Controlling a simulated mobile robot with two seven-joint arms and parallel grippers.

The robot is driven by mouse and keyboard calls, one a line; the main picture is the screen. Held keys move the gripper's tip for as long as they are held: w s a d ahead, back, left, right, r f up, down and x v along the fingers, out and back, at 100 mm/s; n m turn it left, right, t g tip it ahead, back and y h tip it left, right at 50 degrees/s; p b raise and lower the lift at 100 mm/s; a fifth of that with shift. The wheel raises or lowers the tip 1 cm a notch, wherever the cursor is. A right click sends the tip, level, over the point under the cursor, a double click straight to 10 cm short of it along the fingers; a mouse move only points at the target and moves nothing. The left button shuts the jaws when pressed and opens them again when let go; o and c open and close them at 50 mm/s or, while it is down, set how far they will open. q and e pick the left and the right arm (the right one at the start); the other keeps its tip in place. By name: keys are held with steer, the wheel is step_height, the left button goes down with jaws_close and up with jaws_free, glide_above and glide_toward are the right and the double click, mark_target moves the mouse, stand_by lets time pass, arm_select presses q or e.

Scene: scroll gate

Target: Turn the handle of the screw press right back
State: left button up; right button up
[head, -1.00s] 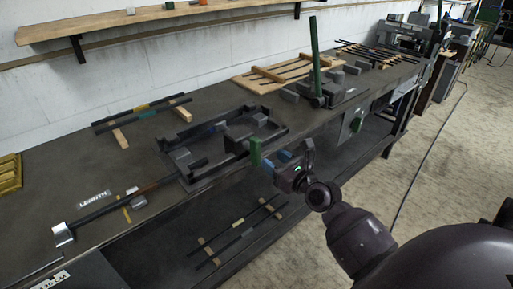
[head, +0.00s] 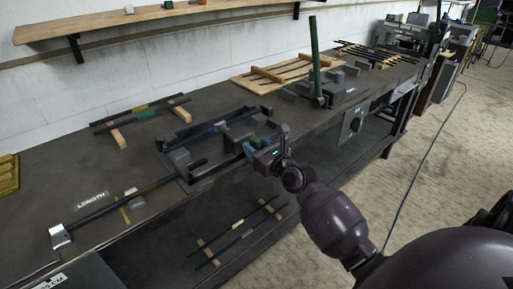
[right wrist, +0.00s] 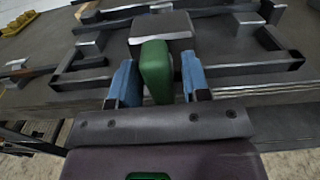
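The screw press looks to be the dark rectangular frame (head: 205,171) with grey blocks near the bench's front edge. Its green handle (right wrist: 157,70) stands up in the right wrist view, in front of a grey block (right wrist: 160,27). My right gripper (head: 258,145) is at the press's front side. Its two blue fingers (right wrist: 160,84) stand on either side of the green handle. A small gap shows on the right; on the left, I cannot tell whether the finger touches. In the head view the fingers partly hide the handle. My left gripper is not in view.
A tall green lever (head: 315,50) stands farther along the bench. Dark rods (head: 140,113) lie on wooden strips behind the press. A long bar with a metal head (head: 61,236) lies at the left. A lower shelf (head: 150,262) is beneath the bench.

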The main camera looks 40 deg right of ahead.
jaws_close()
